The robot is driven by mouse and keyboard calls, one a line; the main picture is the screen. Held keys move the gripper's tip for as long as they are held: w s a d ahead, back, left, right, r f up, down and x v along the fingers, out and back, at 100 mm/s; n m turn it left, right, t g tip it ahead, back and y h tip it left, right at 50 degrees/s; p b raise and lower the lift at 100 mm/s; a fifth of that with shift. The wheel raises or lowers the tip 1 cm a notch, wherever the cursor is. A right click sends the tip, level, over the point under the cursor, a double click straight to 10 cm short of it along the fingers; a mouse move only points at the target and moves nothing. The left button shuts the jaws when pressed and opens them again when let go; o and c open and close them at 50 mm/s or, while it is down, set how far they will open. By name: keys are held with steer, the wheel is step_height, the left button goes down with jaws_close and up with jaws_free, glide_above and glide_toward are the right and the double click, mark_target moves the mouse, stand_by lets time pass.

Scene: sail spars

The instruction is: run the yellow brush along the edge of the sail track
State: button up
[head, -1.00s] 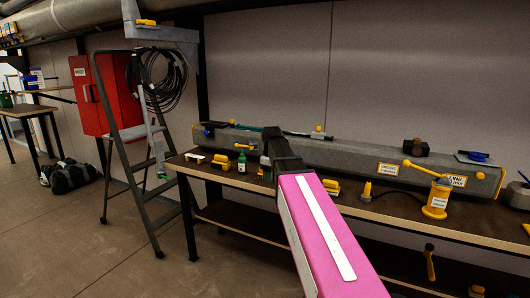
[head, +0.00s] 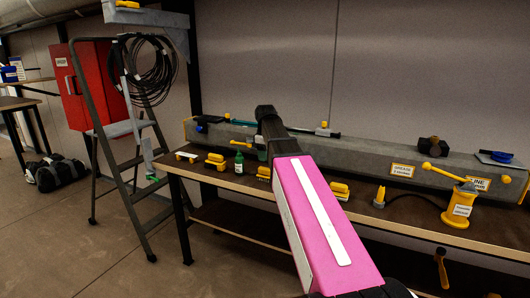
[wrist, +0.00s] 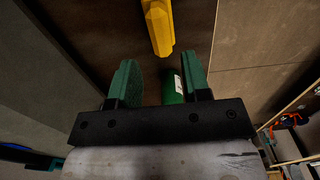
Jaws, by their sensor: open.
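A long grey spar (head: 350,158) lies along the back of the bench; I cannot make out which edge of it is the sail track. In the wrist view my gripper (wrist: 158,78) is open, green-padded and empty. A yellow piece (wrist: 158,25), perhaps a brush, lies beyond the fingertips. In the head view my arm mostly hides the gripper.
A green bottle (head: 239,163) stands on the bench and shows beside the right finger in the wrist view (wrist: 172,87). A yellow pump-like tool (head: 460,206) stands at right. A stepladder (head: 130,130) and red cabinet (head: 88,85) are left.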

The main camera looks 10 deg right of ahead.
mark_target(265, 168)
step_height(265, 168, down, 6)
steer(key=shift+f, duration=0.25)
steer(key=shift+r, duration=0.1)
jaws_close()
steer(key=c, duration=0.6)
jaws_free()
jaws_close()
steer(key=shift+r, duration=2.55)
